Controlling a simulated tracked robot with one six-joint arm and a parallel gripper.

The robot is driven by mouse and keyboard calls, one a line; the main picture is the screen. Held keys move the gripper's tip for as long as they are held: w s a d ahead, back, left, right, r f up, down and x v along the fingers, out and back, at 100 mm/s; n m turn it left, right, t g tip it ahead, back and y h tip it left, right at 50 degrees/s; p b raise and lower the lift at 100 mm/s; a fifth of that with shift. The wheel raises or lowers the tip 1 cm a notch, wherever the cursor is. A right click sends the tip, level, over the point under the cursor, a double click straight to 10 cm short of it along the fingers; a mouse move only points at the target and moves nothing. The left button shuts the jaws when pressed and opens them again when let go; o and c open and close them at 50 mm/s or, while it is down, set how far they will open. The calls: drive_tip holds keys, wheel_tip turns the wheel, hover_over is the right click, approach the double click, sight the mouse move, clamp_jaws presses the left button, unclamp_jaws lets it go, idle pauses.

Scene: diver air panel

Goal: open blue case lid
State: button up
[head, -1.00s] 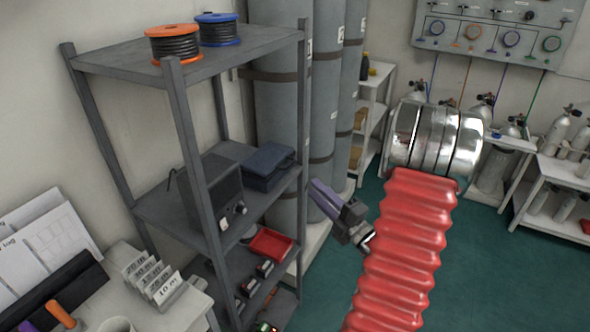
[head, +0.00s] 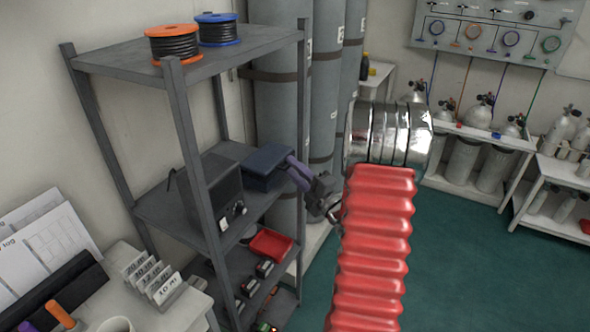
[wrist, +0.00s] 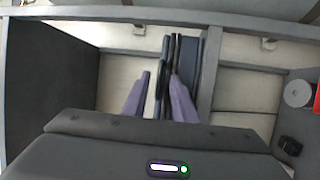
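The blue case (head: 268,160) lies on the middle shelf of the grey rack, and its lid looks shut. My gripper (head: 296,172) has purple fingers and reaches in at the case's right end. In the wrist view my gripper (wrist: 158,100) is open. Its fingers stand apart to either side of dark narrow strips at the case's edge. The blue side of the case (wrist: 193,70) shows beside the right finger. I cannot tell whether either finger touches the case.
A dark box with knobs (head: 212,188) stands left of the case. A red tray (head: 271,243) is on the shelf below. Cable reels (head: 172,43) sit on top. Tall grey cylinders (head: 282,110) stand behind the rack. The green floor at right is clear.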

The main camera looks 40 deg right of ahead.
clamp_jaws()
drive_tip(key=shift+f, duration=0.1)
idle(1.3)
